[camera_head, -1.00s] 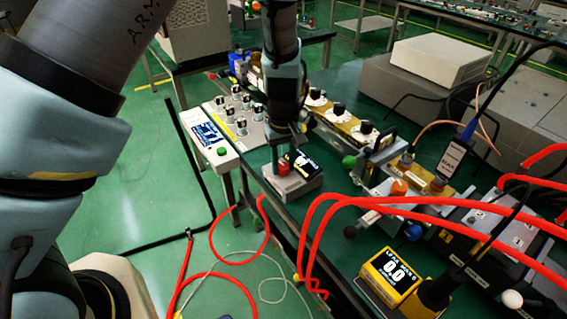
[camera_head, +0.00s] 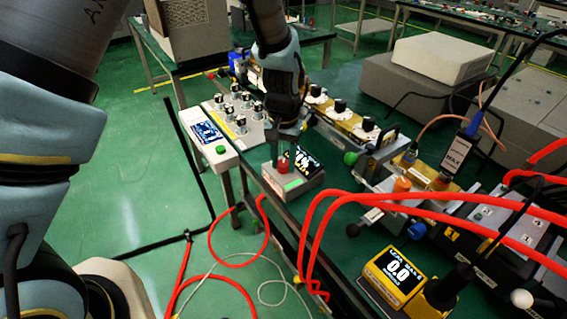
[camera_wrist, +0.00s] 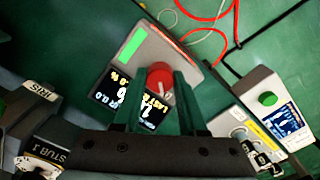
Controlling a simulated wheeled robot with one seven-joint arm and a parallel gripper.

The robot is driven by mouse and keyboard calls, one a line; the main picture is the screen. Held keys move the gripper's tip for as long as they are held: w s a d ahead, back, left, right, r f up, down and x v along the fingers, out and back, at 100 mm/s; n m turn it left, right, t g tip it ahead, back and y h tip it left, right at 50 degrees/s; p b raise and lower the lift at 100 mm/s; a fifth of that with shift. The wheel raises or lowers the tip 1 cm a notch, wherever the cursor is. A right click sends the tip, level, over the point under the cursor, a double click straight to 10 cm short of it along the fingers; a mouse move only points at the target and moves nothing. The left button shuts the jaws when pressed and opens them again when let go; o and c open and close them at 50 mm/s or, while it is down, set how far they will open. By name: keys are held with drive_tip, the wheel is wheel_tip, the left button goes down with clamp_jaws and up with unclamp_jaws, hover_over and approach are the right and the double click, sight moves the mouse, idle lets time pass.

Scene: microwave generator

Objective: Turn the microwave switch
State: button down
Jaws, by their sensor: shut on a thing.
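The microwave switch is a red round knob (camera_head: 283,165) on a small grey box (camera_head: 308,186) near the table's left edge. The box has a black display (camera_head: 307,162) with light text and a lit green bar (camera_head: 292,184) on its front. In the wrist view the red knob (camera_wrist: 158,72) sits between the two fingers of my gripper (camera_wrist: 157,82), with the green bar (camera_wrist: 133,42) beyond it. My gripper (camera_head: 288,146) points down over the box and is shut on the knob. The fingers hide part of the knob and display.
A panel with several knobs (camera_head: 240,112) and a green button (camera_head: 221,150) stands left of the box. A row of black knobs on white discs (camera_head: 340,105) lies behind it. Red hoses (camera_head: 400,200) and a yellow meter (camera_head: 393,275) are at the right front.

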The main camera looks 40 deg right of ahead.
sight(283, 163)
drive_tip(key=shift+m+b, duration=0.35)
drive_tip(key=shift+m, duration=1.65)
drive_tip(key=c, duration=0.8)
unclamp_jaws()
drive_tip(key=shift+o, duration=0.2)
wheel_tip(283, 163, up, 11)
drive_tip(key=b, duration=0.2)
drive_tip(key=shift+f, duration=0.1)
